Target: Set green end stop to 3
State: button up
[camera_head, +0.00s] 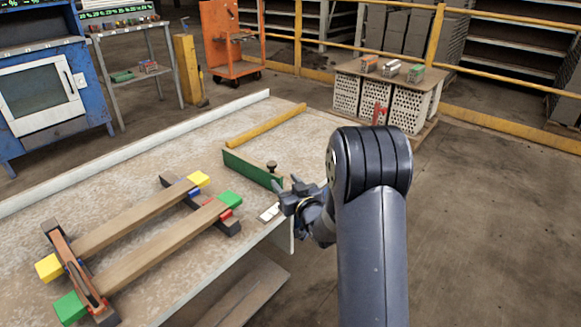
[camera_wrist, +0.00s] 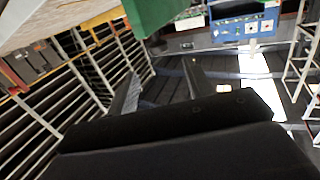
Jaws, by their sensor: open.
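The green end stop (camera_head: 247,168) is a long green bar near the right end of the workbench, with a dark round knob (camera_head: 271,166) on its near end. A small white plate with dark marks (camera_head: 269,212) lies by the bench's near edge; its figures are too small to read. My gripper (camera_head: 288,195) is just right of and below the knob, apart from it as far as I can tell. In the wrist view its two fingers (camera_wrist: 163,88) are spread with nothing between them. A green surface (camera_wrist: 152,14), probably the end stop, shows at the top there.
A wooden frame (camera_head: 150,243) with yellow and green end blocks lies on the left of the bench (camera_head: 120,180). A yellow bar (camera_head: 265,124) lies behind the end stop. A pallet of hollow bricks (camera_head: 408,108) and a yellow railing stand behind. Floor to the right is clear.

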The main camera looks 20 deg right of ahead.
aim_at(274, 167)
jog(key=x, duration=0.5)
jog(key=b+x, duration=0.1)
jog(key=x, duration=0.5)
jog(key=shift+d+r, duration=0.15)
jog(key=shift+c, duration=0.2)
grip_shut()
